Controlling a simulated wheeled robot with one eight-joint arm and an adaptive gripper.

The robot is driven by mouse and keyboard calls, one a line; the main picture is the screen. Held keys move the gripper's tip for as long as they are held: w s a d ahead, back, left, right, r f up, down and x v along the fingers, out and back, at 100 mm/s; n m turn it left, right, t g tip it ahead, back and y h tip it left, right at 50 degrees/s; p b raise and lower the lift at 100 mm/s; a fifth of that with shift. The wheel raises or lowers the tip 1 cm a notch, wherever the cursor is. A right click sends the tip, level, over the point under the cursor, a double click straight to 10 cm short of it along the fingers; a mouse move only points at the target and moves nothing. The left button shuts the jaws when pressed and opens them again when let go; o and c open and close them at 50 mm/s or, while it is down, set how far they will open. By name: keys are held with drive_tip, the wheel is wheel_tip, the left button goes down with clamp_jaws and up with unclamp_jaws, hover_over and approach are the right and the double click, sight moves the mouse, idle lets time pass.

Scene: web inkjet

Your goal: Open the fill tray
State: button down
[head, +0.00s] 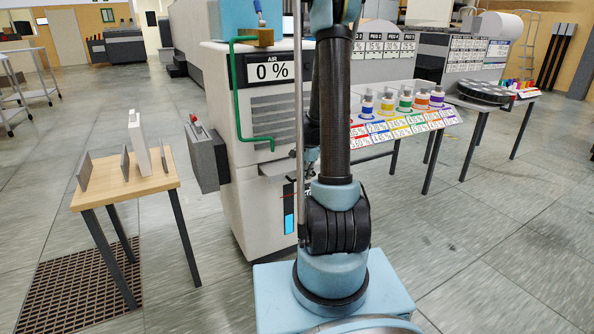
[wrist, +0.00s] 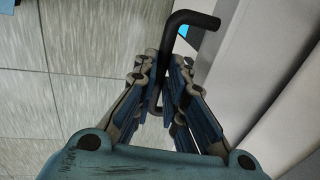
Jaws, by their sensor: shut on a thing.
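A black bent bar handle (wrist: 192,18) shows in the wrist view, running down between my fingers. My gripper (wrist: 162,72) is shut on this handle, with one finger on each side of the bar. The handle stands beside a pale grey panel (wrist: 225,62) to its right. I cannot tell for sure from the picture which panel is the fill tray. In the head view, the light grey cabinet (head: 232,160) with the "0 %" display stands behind my arm. A small ledge (head: 282,168) sticks out of its front. My arm hides the gripper and handle there.
A small wooden table (head: 160,182) with upright plates stands at the left, by a floor grate (head: 75,290). A green pipe (head: 237,105) runs along the cabinet. A table with several ink bottles (head: 405,103) stands at the right. The right foreground floor is clear.

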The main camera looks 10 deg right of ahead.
drive_tip(key=shift+s+d, duration=0.25)
drive_tip(key=shift+s, duration=0.4)
drive_tip(key=c, duration=1.7)
unclamp_jaws()
drive_tip(key=shift+o, duration=0.2)
wheel_tip(320, 180, up, 12)
drive_tip(key=s, duration=0.2)
drive_tip(key=shift+d+f, duration=0.2)
drive_tip(key=shift+d, duration=0.15)
drive_tip(key=shift+s, duration=0.1)
